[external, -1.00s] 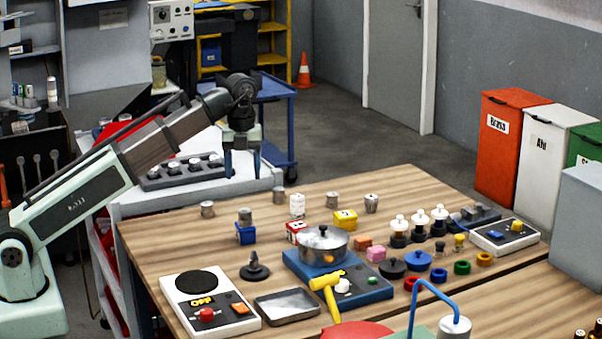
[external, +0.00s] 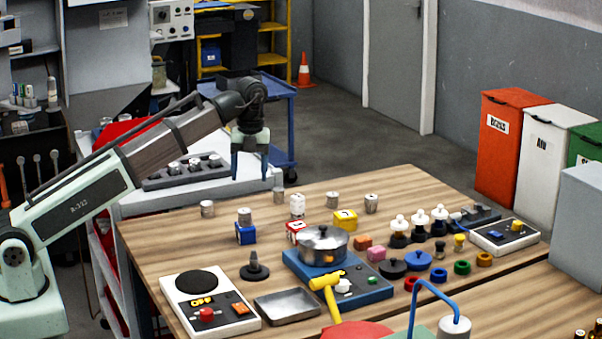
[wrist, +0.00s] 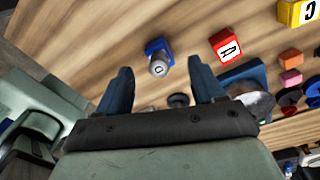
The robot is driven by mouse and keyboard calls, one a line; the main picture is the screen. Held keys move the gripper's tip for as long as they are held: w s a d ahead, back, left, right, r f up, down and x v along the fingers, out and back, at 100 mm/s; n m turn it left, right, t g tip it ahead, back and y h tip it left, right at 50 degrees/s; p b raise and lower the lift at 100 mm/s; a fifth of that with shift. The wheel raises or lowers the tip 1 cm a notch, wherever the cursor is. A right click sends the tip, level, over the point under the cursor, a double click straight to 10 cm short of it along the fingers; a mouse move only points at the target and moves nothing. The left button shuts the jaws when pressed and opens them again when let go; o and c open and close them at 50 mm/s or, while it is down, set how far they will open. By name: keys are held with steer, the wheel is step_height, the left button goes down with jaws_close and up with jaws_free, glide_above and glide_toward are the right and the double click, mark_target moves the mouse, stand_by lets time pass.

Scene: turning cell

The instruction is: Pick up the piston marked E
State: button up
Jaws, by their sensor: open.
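In the external view, one piston (external: 245,215) stands on a blue block (external: 245,236). My gripper (external: 250,176) is open and empty, pointing down above the table's back left edge. In the wrist view, the piston on the blue block (wrist: 158,67) shows between and beyond the fingers of my gripper (wrist: 160,72).
A yellow block (external: 345,220) and a red block (external: 294,232) stand near the pistons. A pot (external: 322,243) sits on a blue hotplate (external: 360,293). A scale-like device (external: 210,305) and a metal tray (external: 287,307) lie in front. A grey rack (external: 160,180) stands behind at left.

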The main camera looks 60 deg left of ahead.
steer(key=w+a+f+n, duration=0.1)
steer(key=w+a, duration=0.1)
steer(key=w, duration=0.7)
steer(key=w+a, duration=0.3)
steer(key=w, duration=0.6)
steer(key=n, duration=0.2)
glide_toward(332, 193)
steer(key=shift+t, duration=0.3)
steer(key=f, duration=1)
steer(key=shift+s+d+f, duration=0.1)
steer(key=shift+s+f, duration=0.05)
steer(key=shift+s, duration=0.1)
steer(key=shift+c, duration=0.2)
steer(key=c, duration=1.1)
steer(key=shift+c, duration=0.2)
